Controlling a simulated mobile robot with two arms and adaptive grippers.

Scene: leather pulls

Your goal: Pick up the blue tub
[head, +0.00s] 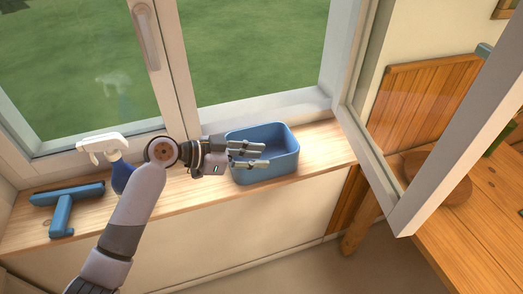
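My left gripper (261,154) reaches in from the left at the tub's left end. Its fingers are spread apart, and they overlap the tub's left wall and opening in the picture. I see nothing between the fingers, and I cannot tell whether they touch the tub. Part of the tub's left side is hidden behind the gripper. My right gripper does not show.
A spray bottle (121,175) with a white head and a blue squeegee-like tool (65,206) are on the sill (20,232) at the left. An open window sash (440,170) stands at the right, before a wooden table (490,215). The sill right of the tub is clear.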

